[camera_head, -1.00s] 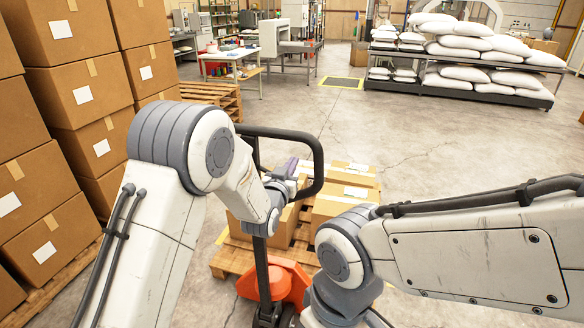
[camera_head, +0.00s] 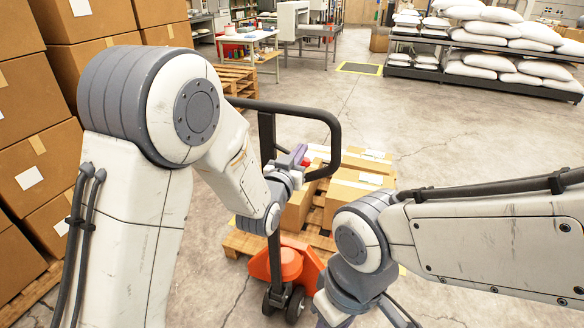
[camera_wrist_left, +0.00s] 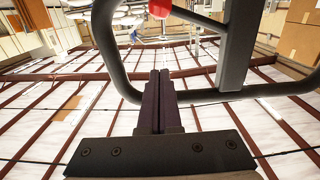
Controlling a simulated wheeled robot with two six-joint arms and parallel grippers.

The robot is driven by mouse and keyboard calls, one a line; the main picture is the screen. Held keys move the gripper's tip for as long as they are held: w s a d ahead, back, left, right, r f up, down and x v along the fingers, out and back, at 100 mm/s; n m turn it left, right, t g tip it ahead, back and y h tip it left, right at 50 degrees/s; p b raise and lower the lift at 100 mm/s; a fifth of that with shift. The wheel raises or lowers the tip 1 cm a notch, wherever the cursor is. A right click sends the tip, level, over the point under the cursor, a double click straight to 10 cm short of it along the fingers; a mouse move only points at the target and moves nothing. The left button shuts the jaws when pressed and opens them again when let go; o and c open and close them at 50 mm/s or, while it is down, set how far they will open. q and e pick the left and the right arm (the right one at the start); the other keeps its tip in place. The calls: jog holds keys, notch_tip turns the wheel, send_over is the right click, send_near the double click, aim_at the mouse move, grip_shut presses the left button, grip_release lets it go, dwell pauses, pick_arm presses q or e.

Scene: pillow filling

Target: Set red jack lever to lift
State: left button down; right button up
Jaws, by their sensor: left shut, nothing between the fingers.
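The orange pallet jack (camera_head: 290,262) stands at the pallet with its black loop handle (camera_head: 337,135) upright. The red lever (camera_head: 305,162) shows as a small red spot inside the loop, just beside my left gripper (camera_head: 293,156). In the left wrist view, the red lever's tip (camera_wrist_left: 160,8) is at the top centre, beyond my left gripper's dark fingers (camera_wrist_left: 160,78). The fingers are closed together with nothing between them and reach within the handle loop (camera_wrist_left: 115,60). I cannot tell whether they touch the lever. The right gripper is out of frame.
Cartons (camera_head: 352,190) lie on the wooden pallet (camera_head: 244,244) behind the handle. Tall stacks of boxes (camera_head: 38,165) stand close at left. A rack of white sacks (camera_head: 510,62) is at the back right. Open concrete floor (camera_head: 450,130) lies between.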

pick_arm(q)
jog(key=shift+b+v, duration=0.7)
jog(key=shift+v, duration=2.15)
jog(key=s+d+f+m+g+y, duration=0.1)
jog(key=s+d+f+g, duration=0.1)
jog(key=s+f+g, duration=0.4)
jog(key=s+d+f+m+g, duration=0.15)
jog(key=s+g, duration=0.25)
jog(key=s, duration=0.4)
jog(key=s+a+g+y, duration=0.1)
jog(key=s+a+g, duration=0.2)
jog(key=s, duration=0.6)
jog(key=s+a+f+m+g+y, duration=0.1)
jog(key=s+g, duration=0.3)
jog(key=s, duration=0.5)
jog(key=shift+a+f+y, duration=0.35)
jog(key=shift+a+y, duration=0.45)
jog(key=shift+a, duration=0.05)
